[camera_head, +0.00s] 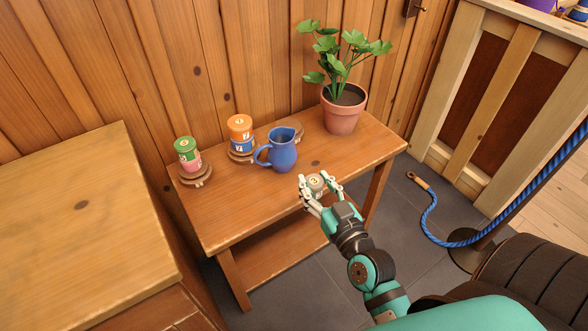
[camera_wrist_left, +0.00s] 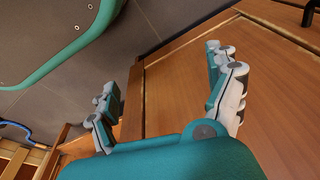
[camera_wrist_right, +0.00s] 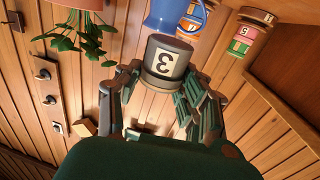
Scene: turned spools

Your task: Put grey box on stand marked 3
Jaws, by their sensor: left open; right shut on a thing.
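The grey box (camera_head: 316,183) is a small round canister with a cream label. My right gripper (camera_head: 320,186) is shut on it near the table's front right edge. In the right wrist view the grey box (camera_wrist_right: 167,60) shows a black 3 between the fingers. A brown round stand (camera_head: 297,129) behind the blue jug is partly hidden; no box shows on it and its mark cannot be read. A left stand (camera_head: 196,179) bears a green box (camera_head: 187,147) on a pink one. A middle stand (camera_head: 239,157) bears an orange box (camera_head: 239,122) on a blue one. My left gripper (camera_wrist_left: 168,98) is open and empty.
A blue jug (camera_head: 283,149) stands on the table (camera_head: 240,204) between the grey box and the stand behind. A potted plant (camera_head: 342,116) stands at the table's back right. A wooden cabinet (camera_head: 80,215) is at the left. A blue rope (camera_head: 433,228) hangs at the right.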

